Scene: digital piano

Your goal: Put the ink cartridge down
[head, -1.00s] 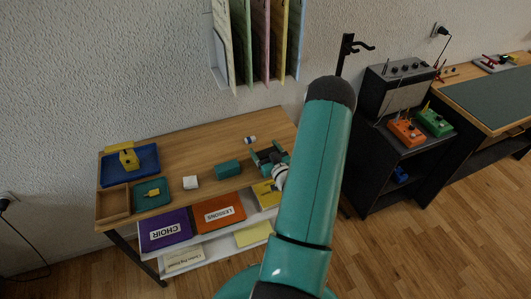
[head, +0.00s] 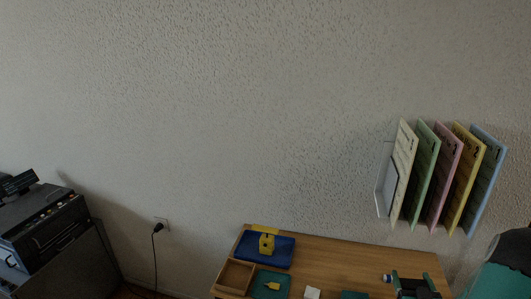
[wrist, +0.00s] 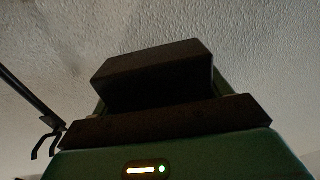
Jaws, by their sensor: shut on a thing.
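My gripper (head: 412,286), dark and teal, is low in the head view, over the right part of the wooden desk. It is shut on the ink cartridge, whose outline is hard to make out. A small white and blue piece (head: 388,278) shows at the gripper's left side; I cannot tell whether it is held or lies on the desk. In the wrist view a dark block (wrist: 155,75) stands out beyond the green gripper housing (wrist: 215,150). I cannot tell there which part is jaw and which is cartridge.
The wooden desk (head: 335,257) holds a blue tray (head: 283,255) with a yellow item (head: 266,243), a wooden box (head: 236,275), a green tray (head: 262,290), a white block (head: 312,293) and a teal box (head: 354,295). Wall folders (head: 440,180) hang above. A printer-like machine (head: 45,225) stands left.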

